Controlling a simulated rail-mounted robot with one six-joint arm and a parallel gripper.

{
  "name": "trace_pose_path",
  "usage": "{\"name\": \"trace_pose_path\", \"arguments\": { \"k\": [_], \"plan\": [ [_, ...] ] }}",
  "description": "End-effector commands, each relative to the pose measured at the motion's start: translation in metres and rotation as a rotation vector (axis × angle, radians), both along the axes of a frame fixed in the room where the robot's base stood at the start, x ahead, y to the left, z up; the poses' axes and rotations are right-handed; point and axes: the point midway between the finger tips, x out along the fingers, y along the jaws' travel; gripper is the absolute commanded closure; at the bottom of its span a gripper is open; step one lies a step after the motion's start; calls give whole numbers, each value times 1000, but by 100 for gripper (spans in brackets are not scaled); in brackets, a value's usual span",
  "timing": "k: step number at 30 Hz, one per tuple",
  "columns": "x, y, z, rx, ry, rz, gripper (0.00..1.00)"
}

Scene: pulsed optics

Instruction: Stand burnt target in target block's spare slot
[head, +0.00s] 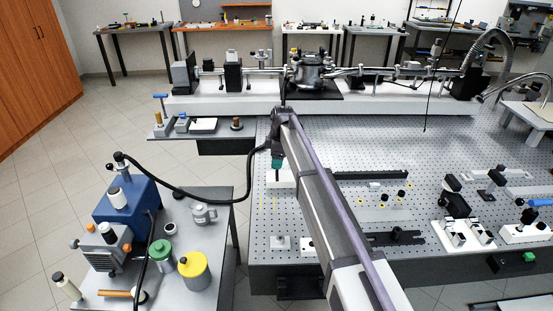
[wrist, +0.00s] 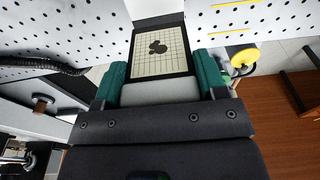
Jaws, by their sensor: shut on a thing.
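My gripper (wrist: 158,85) has teal fingers shut on the burnt target (wrist: 160,45). The target is a pale plate with a dark frame, a grid and dark burn spots. In the head view my gripper (head: 277,163) is over the left part of the perforated table, above a low white block (head: 282,180). The target cannot be made out there. In the wrist view a pale surface (wrist: 155,8) lies just beyond the target's far edge. Whether it is the target block, and where its slots are, I cannot tell.
The perforated optical table (head: 330,140) carries a dark bar (head: 370,175), small mounts and yellow marks. A side table at left holds a blue pump (head: 128,208), a yellow-lidded can (head: 194,270) and a green-lidded can (head: 160,252). A beamline (head: 320,72) runs along the back.

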Motion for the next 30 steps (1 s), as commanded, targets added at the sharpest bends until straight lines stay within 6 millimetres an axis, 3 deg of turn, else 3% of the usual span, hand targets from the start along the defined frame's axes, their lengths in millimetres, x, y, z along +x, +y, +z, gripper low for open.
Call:
{"name": "trace_pose_path", "arguments": {
  "k": [30],
  "plan": [
    [0, 0, -13, 0, 0, 0, 76]
  ]
}}
